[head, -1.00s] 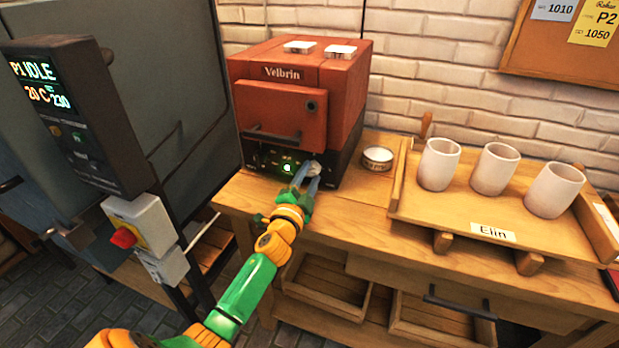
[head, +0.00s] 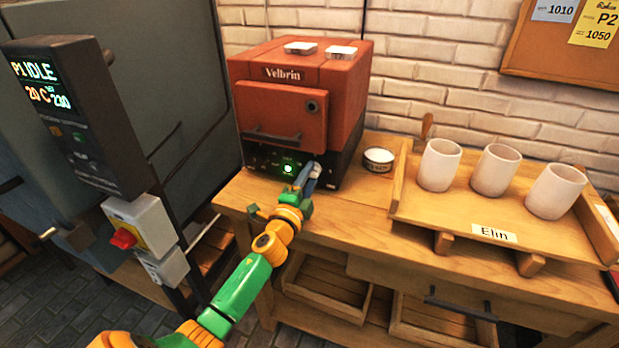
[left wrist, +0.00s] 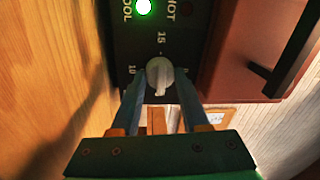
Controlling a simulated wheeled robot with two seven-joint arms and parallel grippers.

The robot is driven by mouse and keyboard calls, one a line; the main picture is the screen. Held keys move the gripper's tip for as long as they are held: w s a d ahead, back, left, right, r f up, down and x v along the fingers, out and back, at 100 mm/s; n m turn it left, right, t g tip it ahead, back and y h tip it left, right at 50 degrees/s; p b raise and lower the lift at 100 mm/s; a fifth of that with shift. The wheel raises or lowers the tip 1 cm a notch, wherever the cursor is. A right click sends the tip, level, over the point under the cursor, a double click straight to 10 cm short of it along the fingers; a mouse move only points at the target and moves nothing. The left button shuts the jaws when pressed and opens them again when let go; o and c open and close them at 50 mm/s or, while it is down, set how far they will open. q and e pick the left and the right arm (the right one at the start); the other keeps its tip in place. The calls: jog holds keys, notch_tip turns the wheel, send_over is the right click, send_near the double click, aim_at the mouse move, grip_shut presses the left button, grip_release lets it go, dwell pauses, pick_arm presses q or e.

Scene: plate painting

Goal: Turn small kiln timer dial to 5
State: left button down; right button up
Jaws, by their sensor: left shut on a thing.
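The small red kiln (head: 300,105) marked Velbrin stands on the wooden bench, its door shut. Its black control panel (head: 262,160) runs along the bottom front. The pale timer dial (left wrist: 159,73) shows in the left wrist view, with a raised pointer ridge and the numbers 15 and 10 beside it. The number 5 cannot be made out. My left gripper (head: 308,178) is at the panel in the head view. In the left wrist view its two blue fingers (left wrist: 160,95) lie on either side of the dial, shut on it. My right gripper is not in view.
A green lamp (left wrist: 144,7) glows by the word COOL. A round white-topped tin (head: 379,159) stands right of the kiln. A wooden tray (head: 440,212) labelled Elin holds three pale cups (head: 495,170). A larger grey kiln (head: 165,80) with a controller stands at left.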

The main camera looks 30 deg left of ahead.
pick_arm(q)
jog(key=shift+c, duration=2)
grip_release()
jog(key=v, duration=0.6)
jog(key=shift+s+d, duration=0.15)
jog(key=shift+s, duration=0.4)
